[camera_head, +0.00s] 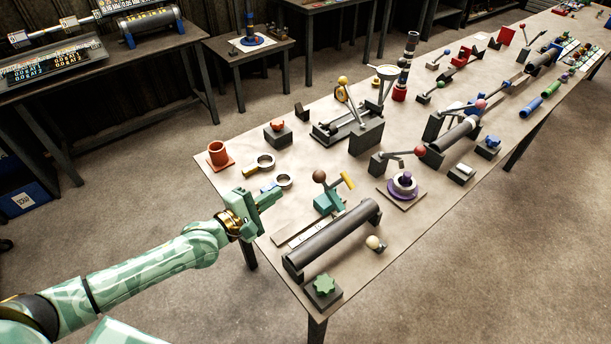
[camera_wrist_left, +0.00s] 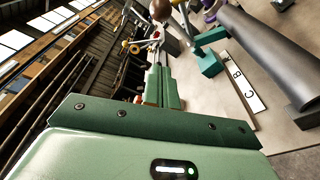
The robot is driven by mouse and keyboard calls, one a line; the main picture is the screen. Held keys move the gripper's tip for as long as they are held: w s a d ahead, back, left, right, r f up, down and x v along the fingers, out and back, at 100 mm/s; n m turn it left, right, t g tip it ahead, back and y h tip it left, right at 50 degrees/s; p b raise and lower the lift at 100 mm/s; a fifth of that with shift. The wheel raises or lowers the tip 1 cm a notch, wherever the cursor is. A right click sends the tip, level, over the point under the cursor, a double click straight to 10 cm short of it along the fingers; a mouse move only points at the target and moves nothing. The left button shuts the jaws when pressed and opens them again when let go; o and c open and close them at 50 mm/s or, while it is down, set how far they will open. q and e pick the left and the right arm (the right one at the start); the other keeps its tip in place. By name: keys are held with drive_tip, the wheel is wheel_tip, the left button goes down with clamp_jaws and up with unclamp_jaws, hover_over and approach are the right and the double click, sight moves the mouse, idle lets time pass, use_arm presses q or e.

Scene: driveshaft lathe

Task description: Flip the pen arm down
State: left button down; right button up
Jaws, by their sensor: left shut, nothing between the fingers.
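My left gripper (camera_head: 272,196) is shut and empty, held over the near left edge of the table; its narrow shut fingers also show in the left wrist view (camera_wrist_left: 163,84). A teal block (camera_head: 328,203) with a brown ball-ended lever (camera_head: 319,176) and a yellow bar (camera_head: 348,181) stands right of the gripper, with a gap in the head view. The lever tilts up to the left; I cannot tell for sure that it is the pen arm. The teal block (camera_wrist_left: 209,62) and brown ball (camera_wrist_left: 161,10) show beyond the fingers in the wrist view. My right gripper is not in view.
A lettered white strip (camera_head: 310,234) lies beside the block, behind a dark grey cylinder (camera_head: 333,240). A green knob (camera_head: 323,284) sits on the near corner. A purple-based ring stand (camera_head: 403,187) is right.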

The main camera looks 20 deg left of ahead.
use_arm(q)
drive_tip(key=shift+w+a+r+n, duration=0.2)
drive_tip(key=shift+w+a+n, duration=0.05)
drive_tip(key=shift+a+n, duration=0.15)
drive_tip(key=r+b+x, duration=0.1)
drive_tip(key=b+x, duration=0.1)
drive_tip(key=x, duration=0.8)
drive_tip(key=s+d+p, duration=0.1)
drive_tip(key=s+d+r+p, duration=0.1)
drive_tip(key=p, duration=0.1)
drive_tip(key=shift+s+d, duration=0.2)
drive_tip(key=shift+s, duration=0.1)
drive_tip(key=shift+w+f, duration=0.1)
